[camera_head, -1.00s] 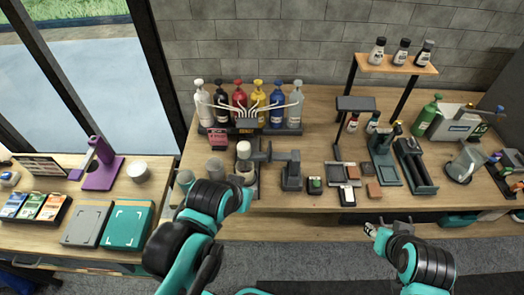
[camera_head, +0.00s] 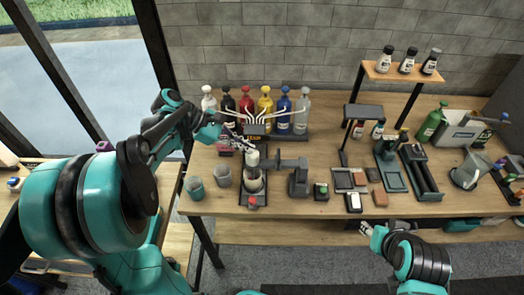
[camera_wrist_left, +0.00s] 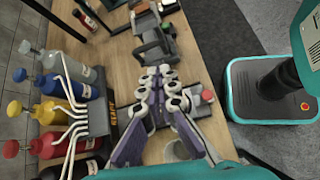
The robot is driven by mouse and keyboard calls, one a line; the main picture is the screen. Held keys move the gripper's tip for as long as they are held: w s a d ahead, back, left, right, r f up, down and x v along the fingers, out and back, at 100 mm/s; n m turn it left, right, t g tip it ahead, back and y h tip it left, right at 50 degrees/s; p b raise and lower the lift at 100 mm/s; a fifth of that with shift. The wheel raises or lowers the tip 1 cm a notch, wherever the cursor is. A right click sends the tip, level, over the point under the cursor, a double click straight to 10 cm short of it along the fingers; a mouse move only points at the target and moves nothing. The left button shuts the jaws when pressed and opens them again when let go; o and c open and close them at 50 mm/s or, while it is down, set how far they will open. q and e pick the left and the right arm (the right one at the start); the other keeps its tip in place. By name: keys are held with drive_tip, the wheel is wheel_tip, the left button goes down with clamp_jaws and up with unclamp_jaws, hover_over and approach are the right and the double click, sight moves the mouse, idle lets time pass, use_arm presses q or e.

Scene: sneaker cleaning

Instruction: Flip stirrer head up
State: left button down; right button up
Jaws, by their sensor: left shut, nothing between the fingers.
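The stirrer (camera_head: 250,202) stands near the front of the wooden table, with a dark base and a red button. Its white head (camera_head: 252,158) is low, above a cup (camera_head: 254,181) on the base. In the left wrist view the red button (camera_wrist_left: 208,95) shows beside my fingers, which hide most of the stirrer. My left gripper (camera_head: 242,146) is shut and empty, just left of and behind the head; contact is not clear. It also shows in the left wrist view (camera_wrist_left: 163,74). My right gripper (camera_head: 370,232) is low, off the table's front edge; its opening is too small to judge.
Several pump bottles (camera_head: 265,107) stand in a row behind the stirrer. Small blocks and trays lie farther right.

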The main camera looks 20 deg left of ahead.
sight(266, 163)
use_arm(q)
drive_tip(key=a+n, duration=0.1)
drive_tip(key=w+a+n+h, duration=0.1)
drive_tip(key=shift+a+r, duration=0.2)
drive_tip(key=shift+a, duration=0.1)
drive_tip(key=shift+d+f, duration=0.1)
drive_tip(key=b+x, duration=0.2)
drive_tip(key=x, duration=0.8)
drive_tip(key=shift+w+b, duration=0.1)
drive_tip(key=shift+b, duration=0.2)
drive_tip(key=shift+r, duration=0.2)
